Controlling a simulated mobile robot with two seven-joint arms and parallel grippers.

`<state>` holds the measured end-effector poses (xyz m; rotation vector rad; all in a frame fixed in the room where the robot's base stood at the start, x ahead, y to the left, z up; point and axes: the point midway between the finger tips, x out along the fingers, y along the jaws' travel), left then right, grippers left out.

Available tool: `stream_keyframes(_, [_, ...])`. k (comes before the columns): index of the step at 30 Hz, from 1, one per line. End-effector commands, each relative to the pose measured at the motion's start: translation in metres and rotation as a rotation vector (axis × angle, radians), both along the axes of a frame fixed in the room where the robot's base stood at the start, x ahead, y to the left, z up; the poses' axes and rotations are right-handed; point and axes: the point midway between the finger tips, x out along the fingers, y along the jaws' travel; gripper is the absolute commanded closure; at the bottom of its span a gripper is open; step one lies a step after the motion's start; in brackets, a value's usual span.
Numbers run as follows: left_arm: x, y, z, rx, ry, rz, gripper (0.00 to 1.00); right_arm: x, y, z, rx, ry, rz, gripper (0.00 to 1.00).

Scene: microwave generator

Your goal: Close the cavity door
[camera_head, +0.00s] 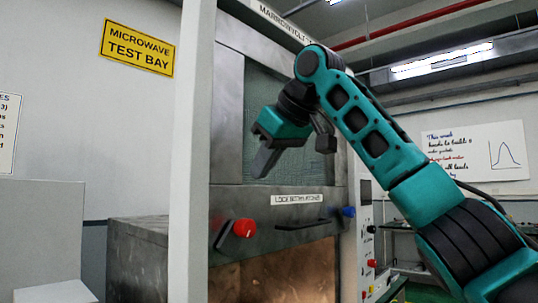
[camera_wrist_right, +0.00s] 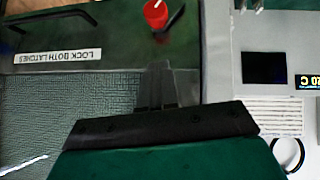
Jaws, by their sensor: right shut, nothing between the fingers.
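The cavity door is a grey metal panel with a greenish mesh window (camera_head: 285,165); the mesh also shows in the wrist view (camera_wrist_right: 70,110). A "LOCK BOTH LATCHES" label (camera_head: 297,199) and a bar handle (camera_head: 305,225) are on its lower band. A red knob latch (camera_head: 244,228) is at the lower left and a blue one (camera_head: 348,211) at the lower right. My right gripper (camera_head: 262,166) is shut and empty, in front of the mesh near the left frame. I cannot tell whether it touches, or whether the door is fully flush. My left gripper is out of view.
A pale upright post (camera_head: 191,150) stands left of the door. A dark metal cabinet (camera_head: 140,255) is beyond it at the left. Copper-coloured metal (camera_head: 280,275) shows below the door. A panel with controls (camera_head: 366,245) is to the right.

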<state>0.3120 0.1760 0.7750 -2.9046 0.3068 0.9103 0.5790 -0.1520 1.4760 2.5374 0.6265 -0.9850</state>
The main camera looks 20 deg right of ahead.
Motion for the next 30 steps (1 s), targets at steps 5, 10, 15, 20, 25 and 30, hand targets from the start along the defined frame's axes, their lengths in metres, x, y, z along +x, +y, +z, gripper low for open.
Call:
stream_keyframes(5, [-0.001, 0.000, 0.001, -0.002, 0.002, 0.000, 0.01, 0.027, 0.011, -0.029, -0.001, 0.005, -0.001, 1.00])
stream_keyframes(10, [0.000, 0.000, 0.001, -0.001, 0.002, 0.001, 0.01, 0.033, 0.010, -0.052, -0.001, 0.001, 0.000, 1.00])
stream_keyframes(15, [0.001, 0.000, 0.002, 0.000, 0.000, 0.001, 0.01, 0.034, 0.008, -0.067, 0.000, 0.001, -0.002, 1.00])
stream_keyframes(20, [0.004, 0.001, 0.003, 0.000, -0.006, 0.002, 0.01, 0.035, 0.008, -0.073, 0.000, 0.000, 0.001, 1.00])
stream_keyframes(25, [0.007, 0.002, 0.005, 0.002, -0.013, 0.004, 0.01, 0.035, 0.008, -0.073, 0.001, 0.000, 0.001, 1.00])
stream_keyframes(30, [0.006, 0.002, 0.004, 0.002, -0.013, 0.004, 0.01, 0.034, 0.008, -0.073, 0.001, 0.000, 0.001, 1.00])
